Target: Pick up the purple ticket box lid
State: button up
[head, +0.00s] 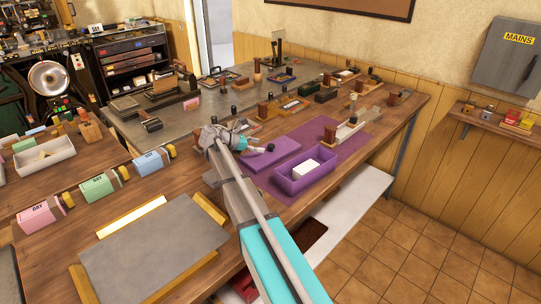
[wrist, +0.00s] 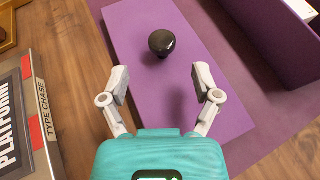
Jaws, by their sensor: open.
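The purple ticket box lid (head: 280,153) lies flat on a purple mat (head: 349,141), left of the open purple ticket box (head: 291,188), which holds a white stack. In the wrist view the lid (wrist: 135,30) fills the middle, with a round black knob (wrist: 162,42) standing on it. My gripper (wrist: 160,78) is open and empty over the lid. Its two fingers are spread wide, and the knob is ahead of the fingertips, between their lines.
A "TYPE CHASE" tray (wrist: 38,100) lies left of the lid in the wrist view. The box wall (wrist: 280,35) rises at right. Several stamps and tools crowd the bench behind. A grey plate (head: 155,250) lies at the front left.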

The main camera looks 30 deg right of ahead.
aim_at(271, 145)
jog(key=shift+d, duration=0.15)
jog(key=shift+s+b+x, duration=0.2)
jog(key=shift+b+x, duration=0.55)
jog(key=shift+x, duration=1.8)
jog(key=shift+r, duration=0.2)
jog(key=shift+c, duration=0.3)
grip_shut()
